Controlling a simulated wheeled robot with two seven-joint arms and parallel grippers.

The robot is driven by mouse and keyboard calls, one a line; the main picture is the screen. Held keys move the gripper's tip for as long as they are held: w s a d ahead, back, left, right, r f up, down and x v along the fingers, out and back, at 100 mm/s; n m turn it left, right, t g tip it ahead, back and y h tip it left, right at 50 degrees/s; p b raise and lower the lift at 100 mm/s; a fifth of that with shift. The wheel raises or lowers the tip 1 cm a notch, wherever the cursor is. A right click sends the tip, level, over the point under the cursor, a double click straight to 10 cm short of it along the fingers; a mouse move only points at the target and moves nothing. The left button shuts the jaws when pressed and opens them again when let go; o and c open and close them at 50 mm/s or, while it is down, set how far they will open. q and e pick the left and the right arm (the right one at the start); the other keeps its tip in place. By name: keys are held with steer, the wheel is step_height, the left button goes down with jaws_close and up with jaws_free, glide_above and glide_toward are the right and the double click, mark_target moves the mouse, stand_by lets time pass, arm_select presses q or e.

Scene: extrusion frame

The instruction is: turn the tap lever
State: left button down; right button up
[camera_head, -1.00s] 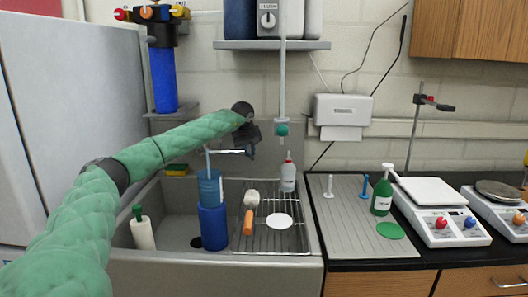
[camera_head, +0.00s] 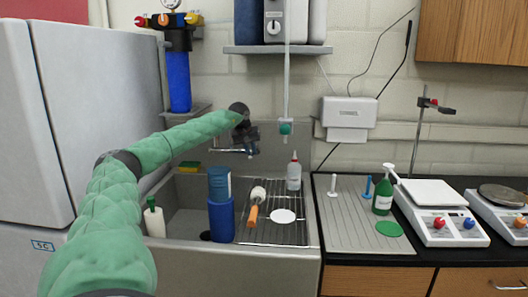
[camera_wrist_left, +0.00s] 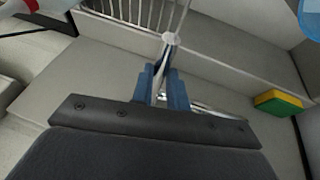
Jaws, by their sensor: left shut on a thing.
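The metal tap (camera_head: 228,150) is on the back wall above the sink, with its spout pointing left. My left gripper (camera_head: 250,150) is at the right end of the tap, and its dark body hides part of it. In the left wrist view, the blue fingers (camera_wrist_left: 164,90) are closed around the shiny tap lever (camera_wrist_left: 170,44), whose rounded end sticks out beyond them. No water stream shows under the spout. My right gripper is not in view.
The sink (camera_head: 270,262) holds a wire rack (camera_head: 272,234) with an orange-handled brush (camera_head: 254,212) and a white bottle (camera_head: 294,172). A yellow-green sponge (camera_head: 189,166) lies on the back ledge; it also shows in the wrist view (camera_wrist_left: 278,103). A shelf (camera_head: 277,50) hangs above.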

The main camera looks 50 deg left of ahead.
arm_select(q)
steer(key=shift+a+r, duration=0.1)
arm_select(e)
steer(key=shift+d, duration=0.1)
arm_select(q)
steer(key=c, duration=1.4)
jaws_free()
steer(key=shift+s, duration=0.1)
steer(key=shift+o, duration=0.2)
steer(key=b+v, duration=0.1)
steer(key=v, duration=0.6)
steer(key=shift+s+r, duration=0.2)
steer(key=shift+r, duration=0.1)
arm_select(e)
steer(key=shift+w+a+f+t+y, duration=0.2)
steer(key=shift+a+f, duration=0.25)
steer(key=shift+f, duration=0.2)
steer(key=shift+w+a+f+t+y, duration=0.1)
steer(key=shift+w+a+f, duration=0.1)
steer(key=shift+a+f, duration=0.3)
